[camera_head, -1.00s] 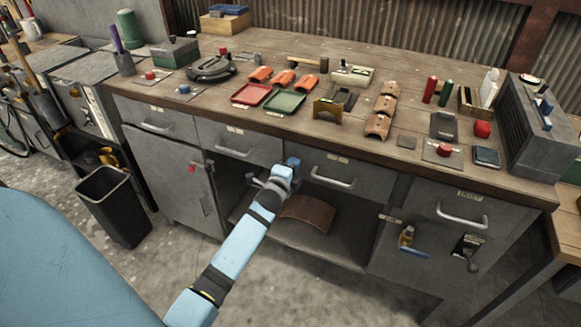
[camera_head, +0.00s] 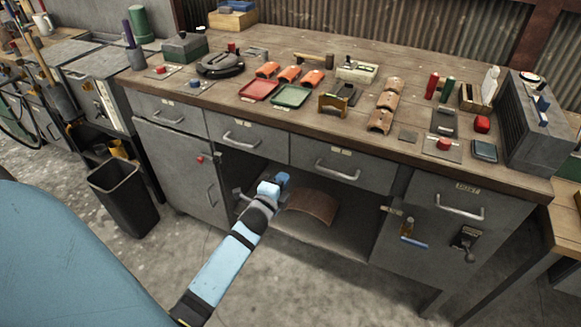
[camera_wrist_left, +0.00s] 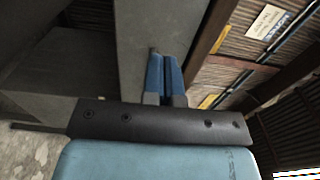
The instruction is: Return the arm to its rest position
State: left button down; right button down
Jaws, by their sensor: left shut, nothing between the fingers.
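My left arm reaches in from below in the head view. Its gripper (camera_head: 281,181) is in front of the open bay under the workbench, below the drawers. In the left wrist view the two blue fingers (camera_wrist_left: 165,78) lie together, shut and empty, in front of a grey panel (camera_wrist_left: 150,25). I cannot tell the exact gap between the gripper and the bench front. My right gripper is in neither view.
The workbench (camera_head: 420,146) holds trays, orange parts and tools. Below are drawers with handles, a grey cabinet door (camera_head: 180,172) at left and a curved brown piece (camera_head: 312,206) in the bay. A black bin (camera_head: 125,197) stands at left. The floor in front is clear.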

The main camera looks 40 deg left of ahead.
pick_arm(q)
jog(key=v, duration=0.3)
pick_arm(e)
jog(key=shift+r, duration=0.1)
